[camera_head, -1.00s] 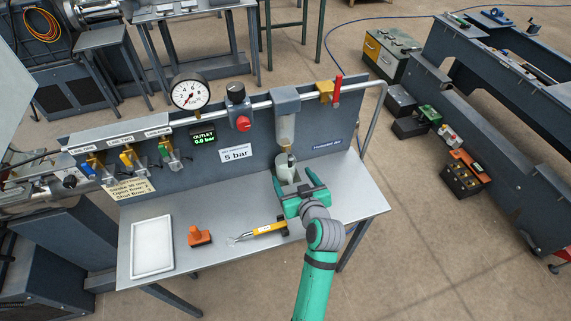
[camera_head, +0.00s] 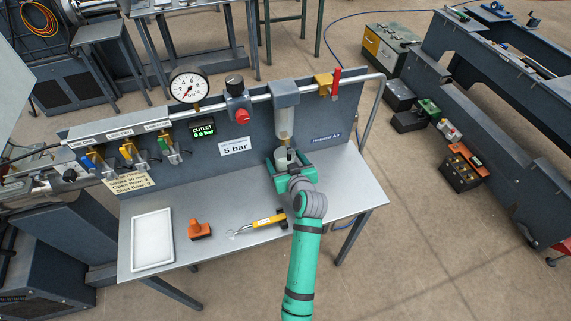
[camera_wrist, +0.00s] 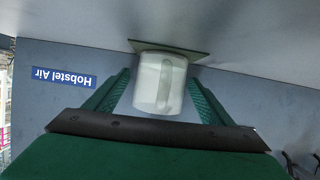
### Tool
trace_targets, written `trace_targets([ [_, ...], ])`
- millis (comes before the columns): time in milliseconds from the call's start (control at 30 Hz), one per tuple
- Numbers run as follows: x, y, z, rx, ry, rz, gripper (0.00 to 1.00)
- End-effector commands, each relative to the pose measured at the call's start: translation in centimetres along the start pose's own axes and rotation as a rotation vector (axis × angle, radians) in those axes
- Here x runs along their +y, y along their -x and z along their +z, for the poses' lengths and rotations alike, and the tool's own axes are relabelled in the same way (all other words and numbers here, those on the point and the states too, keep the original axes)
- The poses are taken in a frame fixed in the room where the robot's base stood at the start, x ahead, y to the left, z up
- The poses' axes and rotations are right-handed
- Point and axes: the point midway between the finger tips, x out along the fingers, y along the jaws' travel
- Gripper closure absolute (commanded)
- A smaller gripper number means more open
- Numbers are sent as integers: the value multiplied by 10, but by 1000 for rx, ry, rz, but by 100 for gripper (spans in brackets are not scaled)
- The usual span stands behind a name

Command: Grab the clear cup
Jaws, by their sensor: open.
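The clear cup (camera_wrist: 160,84) looks whitish and see-through in the wrist view and stands on a small dark square plate (camera_wrist: 190,53). In the head view the cup (camera_head: 285,158) shows only in part, below the filter bowl of the air unit. My gripper (camera_wrist: 161,80) is open, with one green finger on each side of the cup. A narrow gap shows between the cup and each finger, so I see no grip on it. In the head view my gripper (camera_head: 290,164) is at the panel, and its body hides the cup's lower part.
The filter (camera_head: 284,115) hangs close above the cup from the pipe on the grey panel. A yellow-handled tool (camera_head: 265,222), an orange part (camera_head: 199,229) and a white tray (camera_head: 152,240) lie on the table to the left. The table's right part is clear.

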Motion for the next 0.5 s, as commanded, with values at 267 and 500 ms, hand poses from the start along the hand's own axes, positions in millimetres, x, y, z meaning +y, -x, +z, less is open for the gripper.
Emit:
trace_targets([
  [267, 0, 0, 0, 0, 0, 0, 62],
  [500, 0, 1, 0, 1, 0, 0, 72],
])
